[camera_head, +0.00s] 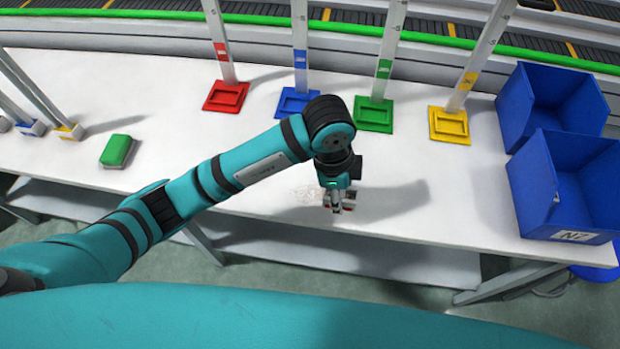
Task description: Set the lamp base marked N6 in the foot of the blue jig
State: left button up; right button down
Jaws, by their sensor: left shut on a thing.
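The blue jig (298,103) stands at the back of the white table, with a blue foot and a grey upright that carries a blue mark. My left gripper (338,207) is low over the front middle of the table, to the right of and nearer than the blue jig. It is shut on a small part that is mostly hidden by the fingers. Small grey and reddish bits show at the fingertips. I cannot read any N6 mark. My right gripper is not in view.
A red jig (226,97), a green jig (374,114) and a yellow jig (450,125) flank the blue one. Two blue bins (567,232) stand at the right, the near one labelled N7. A green block (117,150) lies at the left. A conveyor (330,38) runs behind.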

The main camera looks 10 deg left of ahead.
pick_arm(q)
jog(key=p, duration=0.3)
send_over(279, 184)
jog(key=shift+a+f, duration=0.1)
jog(key=shift+f, duration=0.55)
jog(key=shift+a+f, duration=0.1)
notch_tip(279, 184, down, 3)
jog(key=shift+f+p, duration=0.1)
jog(key=shift+p, duration=0.6)
jog(key=shift+f, duration=0.1)
jog(key=o, duration=1.2)
jog(key=shift+f, duration=0.1)
jog(key=shift+c, duration=0.2)
